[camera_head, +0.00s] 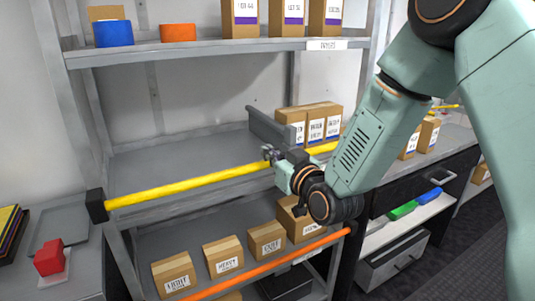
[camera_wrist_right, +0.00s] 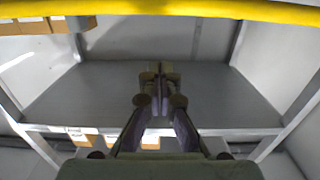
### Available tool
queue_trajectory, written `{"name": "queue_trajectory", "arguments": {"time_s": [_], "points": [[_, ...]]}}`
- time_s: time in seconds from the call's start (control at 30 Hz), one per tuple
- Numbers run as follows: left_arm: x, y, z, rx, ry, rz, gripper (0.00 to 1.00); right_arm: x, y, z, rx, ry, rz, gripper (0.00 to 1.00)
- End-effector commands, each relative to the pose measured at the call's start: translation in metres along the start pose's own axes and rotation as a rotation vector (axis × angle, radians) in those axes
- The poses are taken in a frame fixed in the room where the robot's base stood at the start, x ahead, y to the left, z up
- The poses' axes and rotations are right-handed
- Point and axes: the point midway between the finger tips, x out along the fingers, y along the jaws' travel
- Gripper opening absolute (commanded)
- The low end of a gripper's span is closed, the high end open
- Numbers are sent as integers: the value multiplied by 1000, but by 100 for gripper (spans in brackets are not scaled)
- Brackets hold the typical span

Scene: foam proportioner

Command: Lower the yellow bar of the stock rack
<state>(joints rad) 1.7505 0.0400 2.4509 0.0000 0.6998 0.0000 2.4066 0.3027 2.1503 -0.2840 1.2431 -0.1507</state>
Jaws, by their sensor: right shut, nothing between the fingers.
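The yellow bar (camera_head: 190,184) runs across the front of the rack's middle shelf (camera_head: 180,160), with its left end at a black end block (camera_head: 97,206). My right gripper (camera_head: 268,152) is at the bar's right part, overlapping it in the head view; contact cannot be told. In the right wrist view the yellow bar (camera_wrist_right: 160,10) crosses the top edge, apart from the fingertips. The right gripper (camera_wrist_right: 158,76) is shut and empty there, with the grey shelf behind it. My forearm and wrist hide part of the bar's right end. My left gripper is not in view.
An orange bar (camera_head: 270,264) crosses the lower shelf in front of several boxes (camera_head: 223,255). More boxes (camera_head: 316,122) stand at the middle shelf's back right. The upper shelf (camera_head: 200,52) holds boxes and blue and orange rolls. The middle shelf's left part is clear.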

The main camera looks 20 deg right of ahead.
Motion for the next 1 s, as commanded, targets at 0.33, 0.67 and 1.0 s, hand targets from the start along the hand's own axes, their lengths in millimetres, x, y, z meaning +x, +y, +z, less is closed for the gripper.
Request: {"name": "queue_trajectory", "arguments": {"time_s": [0.33, 0.67, 1.0], "points": [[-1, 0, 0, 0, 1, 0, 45, -57, 1, 0, 6, 2, 2, 0], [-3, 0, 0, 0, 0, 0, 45, -79, 1, 0, 1, 2, 1, 0], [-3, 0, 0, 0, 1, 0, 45, -82, -2, 18, 83, -79, -7, 0]]}}
